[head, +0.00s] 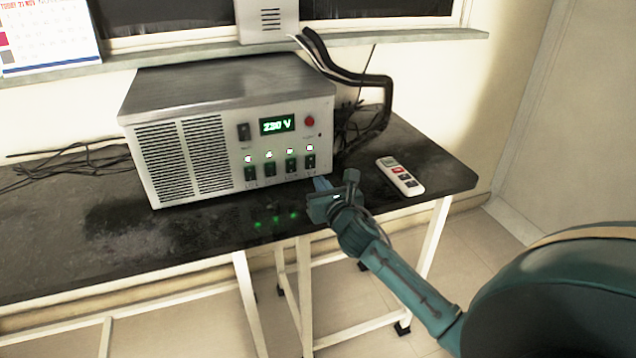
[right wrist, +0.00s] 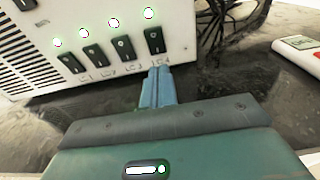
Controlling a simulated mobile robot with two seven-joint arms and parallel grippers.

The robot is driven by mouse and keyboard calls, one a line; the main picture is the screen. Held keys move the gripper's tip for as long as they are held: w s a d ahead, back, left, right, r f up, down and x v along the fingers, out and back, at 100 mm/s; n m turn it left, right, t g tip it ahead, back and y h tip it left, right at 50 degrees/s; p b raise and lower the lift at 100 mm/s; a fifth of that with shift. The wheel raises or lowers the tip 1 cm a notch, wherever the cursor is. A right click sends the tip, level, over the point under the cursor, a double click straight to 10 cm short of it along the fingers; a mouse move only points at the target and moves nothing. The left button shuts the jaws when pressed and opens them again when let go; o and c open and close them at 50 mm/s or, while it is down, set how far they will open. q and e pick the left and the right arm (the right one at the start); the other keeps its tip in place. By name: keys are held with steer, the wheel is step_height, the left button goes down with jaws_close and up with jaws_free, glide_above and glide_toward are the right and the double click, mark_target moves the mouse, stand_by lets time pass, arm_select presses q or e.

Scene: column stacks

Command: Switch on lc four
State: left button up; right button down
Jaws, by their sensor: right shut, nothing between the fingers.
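The switch marked LC4 (head: 310,161) is the rightmost black rocker in a row on the front of a grey power unit (head: 228,115). It also shows in the right wrist view (right wrist: 154,40). A small lit lamp (right wrist: 149,13) sits above it. My right gripper (head: 320,183) is shut and empty, its blue fingertips just below and in front of LC4. In the right wrist view the fingertips (right wrist: 158,72) appear just under the LC4 label; I cannot tell whether they touch the panel. My left gripper is not in view.
Other rockers (right wrist: 125,48) stand close to the left of LC4, with lit lamps above. A green display (head: 277,125) reads 230 V, beside a red button (head: 309,121). A white remote (head: 401,176) lies on the black table (head: 110,235). Thick cables (head: 375,125) run behind the unit.

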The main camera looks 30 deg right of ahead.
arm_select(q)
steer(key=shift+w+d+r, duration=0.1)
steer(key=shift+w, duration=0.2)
arm_select(e)
steer(key=f+v, duration=0.2)
steer(key=v, duration=0.7)
steer(key=shift+s, duration=0.3)
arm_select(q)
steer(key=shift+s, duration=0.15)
arm_select(e)
steer(key=shift+a, duration=0.1)
